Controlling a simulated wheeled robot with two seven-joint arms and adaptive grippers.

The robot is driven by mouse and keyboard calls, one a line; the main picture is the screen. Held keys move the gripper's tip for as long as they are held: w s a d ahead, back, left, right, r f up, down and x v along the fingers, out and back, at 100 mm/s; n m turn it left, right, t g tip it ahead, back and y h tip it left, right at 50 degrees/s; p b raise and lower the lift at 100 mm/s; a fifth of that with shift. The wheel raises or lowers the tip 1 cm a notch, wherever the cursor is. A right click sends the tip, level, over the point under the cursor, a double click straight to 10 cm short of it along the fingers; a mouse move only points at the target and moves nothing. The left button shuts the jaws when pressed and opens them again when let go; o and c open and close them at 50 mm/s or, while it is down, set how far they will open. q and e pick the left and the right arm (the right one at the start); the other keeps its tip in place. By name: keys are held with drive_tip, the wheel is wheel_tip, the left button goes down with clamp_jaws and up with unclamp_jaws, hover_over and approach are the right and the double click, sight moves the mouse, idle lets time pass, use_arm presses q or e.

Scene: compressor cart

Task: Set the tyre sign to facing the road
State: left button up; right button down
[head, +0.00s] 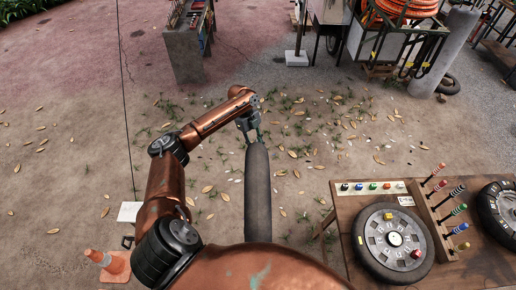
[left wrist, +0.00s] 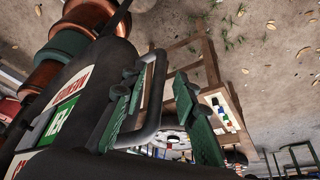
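The tyre sign (head: 258,190) appears to be the dark grey upright tyre, seen nearly edge-on from above in the head view. In the left wrist view a black rounded body (left wrist: 100,55) carries lettered panels in red, white and green (left wrist: 65,118). A bent grey tube handle (left wrist: 155,100) stands out from it. My left gripper (head: 250,128) is at the tyre's far upper end. In the left wrist view its green finger pads (left wrist: 160,108) stand apart on either side of the handle, with a gap visible. Which way the sign faces is unclear. My right gripper is out of view.
A wooden bench (head: 345,222) at lower right holds a wheel (head: 393,243), coloured buttons and pegs. An orange cone (head: 108,262) stands at lower left. A cart with an orange hose (head: 405,8) is at the back right. The leafy ground between is open.

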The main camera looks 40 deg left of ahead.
use_arm(q)
drive_tip(key=v, duration=1.2)
drive_tip(key=shift+w+d, duration=0.1)
drive_tip(key=shift+d, duration=0.1)
